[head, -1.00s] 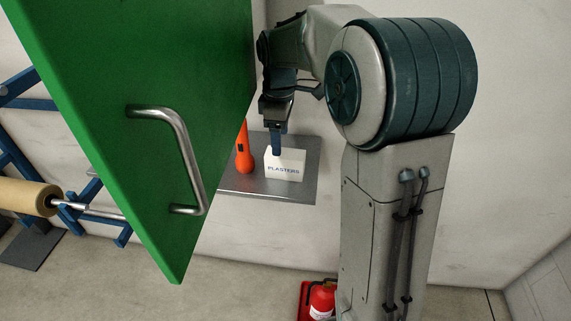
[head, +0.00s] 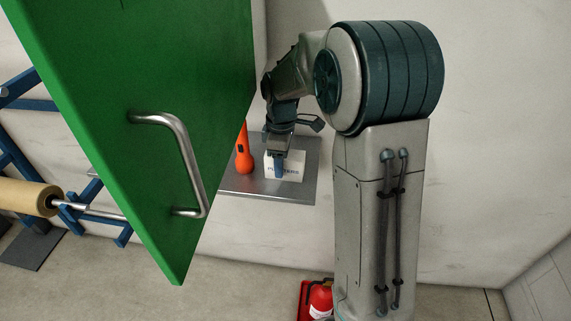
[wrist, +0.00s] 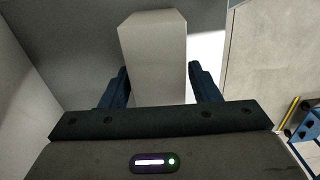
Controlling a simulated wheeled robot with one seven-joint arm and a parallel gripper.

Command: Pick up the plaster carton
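The plaster carton (head: 297,168) is a white box with dark lettering, standing on a grey metal shelf (head: 240,186) in the head view. One finger of my gripper (head: 279,168) covers part of its front and label. In the wrist view, the carton (wrist: 152,45) lies between the two blue fingers of my gripper (wrist: 159,72). The left finger is very close to the carton's side; I cannot tell if it touches. A narrow gap shows at the right finger. My gripper is open around the carton.
An orange flashlight-like object (head: 244,152) stands just left of the carton on the shelf. A large green door panel (head: 150,70) with a metal handle (head: 187,160) fills the left foreground. A red fire extinguisher (head: 319,297) stands on the floor below.

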